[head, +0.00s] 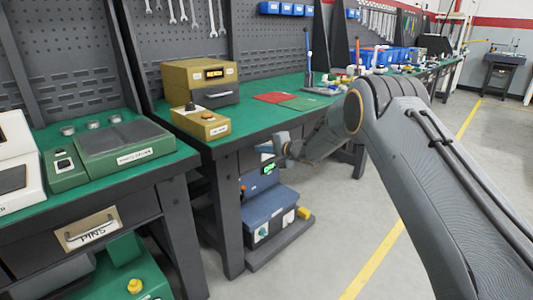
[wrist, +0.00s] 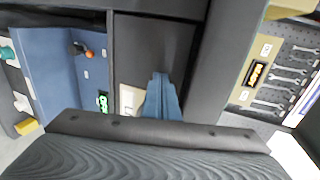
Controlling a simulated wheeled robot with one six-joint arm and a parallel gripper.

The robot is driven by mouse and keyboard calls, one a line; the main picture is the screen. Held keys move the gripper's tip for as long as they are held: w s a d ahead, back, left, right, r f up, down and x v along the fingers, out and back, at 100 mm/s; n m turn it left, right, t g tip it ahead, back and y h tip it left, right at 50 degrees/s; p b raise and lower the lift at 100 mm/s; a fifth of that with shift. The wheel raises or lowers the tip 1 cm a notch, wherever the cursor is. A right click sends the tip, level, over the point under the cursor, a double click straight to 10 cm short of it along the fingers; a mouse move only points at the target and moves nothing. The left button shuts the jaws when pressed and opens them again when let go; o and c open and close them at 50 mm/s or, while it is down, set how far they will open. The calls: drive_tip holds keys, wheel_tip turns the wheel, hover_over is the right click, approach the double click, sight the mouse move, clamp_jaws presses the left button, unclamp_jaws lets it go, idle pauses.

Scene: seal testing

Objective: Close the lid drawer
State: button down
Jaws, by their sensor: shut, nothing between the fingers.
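A dark drawer front (wrist: 145,45) under the bench fills the middle of the wrist view. It has a pale handle or label plate (wrist: 130,98), partly hidden behind my gripper. I cannot read any lettering on it, and I cannot tell how far the drawer stands out. My gripper (wrist: 161,77) is shut and empty, its fingertips in front of or against the drawer front, beside the pale plate. In the head view my gripper (head: 283,147) is at the right of the bench's near leg, below the green top, and my arm hides part of the drawer area.
A blue machine (head: 268,212) with a green display stands below the bench. The green bench top (head: 255,117) holds a tan box (head: 199,80) and a smaller yellow box (head: 201,122). A drawer labelled PINS (head: 92,228) is at the left. The floor at right is clear.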

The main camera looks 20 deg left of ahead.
drive_tip(key=shift+a+r, duration=0.15)
drive_tip(key=shift+a, duration=0.2)
drive_tip(key=shift+s+a, duration=0.1)
drive_tip(key=shift+a, duration=0.15)
drive_tip(key=shift+d, duration=0.15)
